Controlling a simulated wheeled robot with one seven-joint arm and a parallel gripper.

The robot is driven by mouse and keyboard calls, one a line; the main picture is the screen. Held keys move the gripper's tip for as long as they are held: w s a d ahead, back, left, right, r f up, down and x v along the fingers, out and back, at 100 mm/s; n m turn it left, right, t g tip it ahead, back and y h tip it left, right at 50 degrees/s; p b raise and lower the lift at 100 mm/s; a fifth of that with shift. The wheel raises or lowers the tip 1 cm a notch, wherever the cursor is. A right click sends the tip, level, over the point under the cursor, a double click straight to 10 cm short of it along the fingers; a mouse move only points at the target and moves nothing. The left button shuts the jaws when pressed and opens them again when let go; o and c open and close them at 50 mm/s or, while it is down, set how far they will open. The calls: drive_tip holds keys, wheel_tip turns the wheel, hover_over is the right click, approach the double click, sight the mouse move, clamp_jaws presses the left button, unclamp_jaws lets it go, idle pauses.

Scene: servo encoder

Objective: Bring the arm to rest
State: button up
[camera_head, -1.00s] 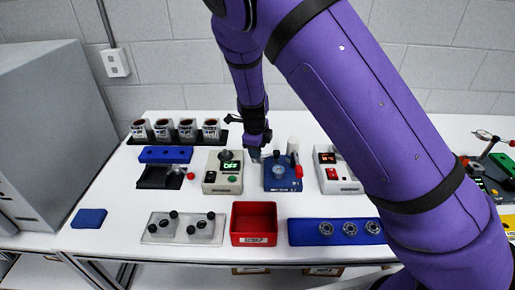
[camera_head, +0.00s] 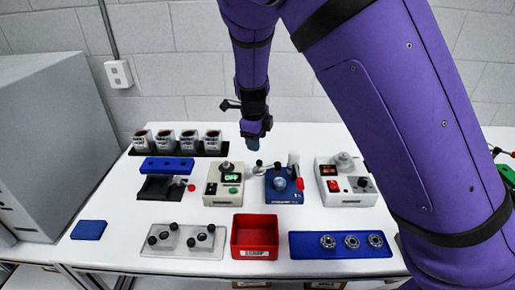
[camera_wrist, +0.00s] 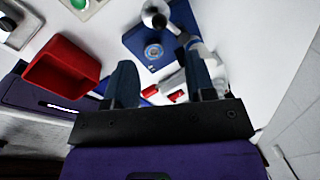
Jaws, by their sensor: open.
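My gripper (camera_head: 254,138) hangs at the end of my purple arm, above the back part of the white table. In the wrist view its two dark fingers (camera_wrist: 163,88) stand apart with nothing held between them. Below and in front of it is a blue device (camera_head: 284,186) with a round metal part on top and a red knob at its side. The blue device also shows in the wrist view (camera_wrist: 145,60), beyond the fingers and apart from them.
A grey box with a green display (camera_head: 223,185) and a white box with a red switch (camera_head: 345,184) flank the blue device. A red bin (camera_head: 255,237) and a blue tray with metal rings (camera_head: 340,245) lie in front. Several cups (camera_head: 178,141) stand at the back left.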

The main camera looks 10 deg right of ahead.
drive_tip(key=shift+s+r, duration=0.1)
drive_tip(key=shift+r, duration=0.45)
drive_tip(key=s+d+r+n+y, duration=0.4)
drive_tip(key=s+d+r+n, duration=0.85)
drive_tip(key=r, duration=0.25)
drive_tip(key=s+d+r+n+t+h, duration=0.1)
drive_tip(key=s+d+r+n, duration=0.2)
drive_tip(key=s+n, duration=0.3)
drive_tip(key=s+d+r+n+t+h, duration=0.2)
drive_tip(key=s+d+r+n, duration=0.1)
drive_tip(key=s, duration=1)
drive_tip(key=r+n, duration=0.1)
drive_tip(key=n, duration=0.1)
drive_tip(key=shift+s+d+n, duration=0.15)
drive_tip(key=shift+s+n, duration=0.2)
